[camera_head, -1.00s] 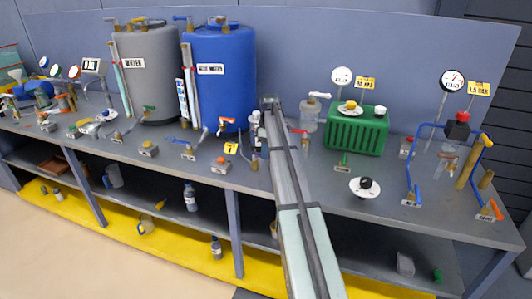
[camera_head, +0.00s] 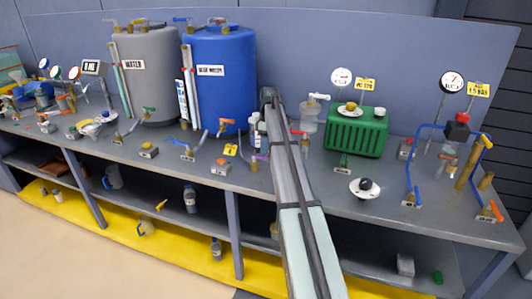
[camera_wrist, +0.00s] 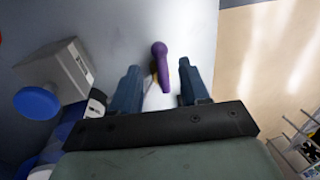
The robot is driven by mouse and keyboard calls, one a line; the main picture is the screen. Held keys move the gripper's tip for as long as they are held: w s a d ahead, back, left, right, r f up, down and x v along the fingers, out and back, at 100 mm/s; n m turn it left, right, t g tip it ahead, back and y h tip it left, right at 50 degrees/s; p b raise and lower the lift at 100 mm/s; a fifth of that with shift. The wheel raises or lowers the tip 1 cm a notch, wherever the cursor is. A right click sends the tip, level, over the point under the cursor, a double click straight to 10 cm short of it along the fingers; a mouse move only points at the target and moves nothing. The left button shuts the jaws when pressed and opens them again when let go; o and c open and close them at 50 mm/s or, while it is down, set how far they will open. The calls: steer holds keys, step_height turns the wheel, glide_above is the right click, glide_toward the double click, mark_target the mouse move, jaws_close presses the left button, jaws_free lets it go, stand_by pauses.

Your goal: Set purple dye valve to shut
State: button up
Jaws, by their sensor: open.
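The purple dye valve handle (camera_wrist: 161,62) shows in the wrist view as a rounded purple lever, with a pale, brassy part beside it. My gripper (camera_wrist: 158,76) is open, its two dark blue fingers on either side of the lever with gaps between. In the head view a small bit of the purple handle (camera_head: 261,157) shows at the front of the bench, just left of my arm. My arm hides the fingers there. I cannot read the valve's label or its setting.
In the wrist view a grey box with a blue round knob (camera_wrist: 38,102) lies left of the fingers. In the head view an orange-topped button box (camera_head: 221,167) stands left of the valve, the blue tank (camera_head: 222,95) behind. A green ribbed box (camera_head: 357,132) stands right of my arm.

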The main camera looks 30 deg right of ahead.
step_height(320, 180, up, 10)
steer(key=w+d, duration=0.1)
steer(key=shift+w+d+r, duration=0.2)
steer(key=shift+w+d, duration=0.05)
stand_by(0.4)
steer(key=s+a+f+g+y, duration=0.1)
steer(key=s+a+f, duration=0.4)
steer(key=a+f, duration=0.45)
steer(key=s+a+f+g+y, duration=0.1)
steer(key=s+a+f, duration=0.5)
steer(key=a+f, duration=0.4)
steer(key=s+a+f+m, duration=0.1)
steer(key=s+a+f, duration=0.1)
steer(key=s+f, duration=0.5)
steer(key=s+a+f+m, duration=0.1)
steer(key=s+a+f, duration=0.1)
steer(key=f, duration=0.8)
steer(key=s+a+f+m+g+h, duration=0.1)
steer(key=s+a+f+m, duration=0.15)
steer(key=s+f, duration=1)
steer(key=s+a+f+m+g+h, duration=0.25)
steer(key=s+f, duration=0.75)
steer(key=s, duration=0.6)
steer(key=s+f+m, duration=0.2)
steer(key=s, duration=1)
steer(key=shift+s+d+f, duration=0.25)
steer(key=shift+s+f, duration=0.1)
steer(key=shift+f, duration=0.05)
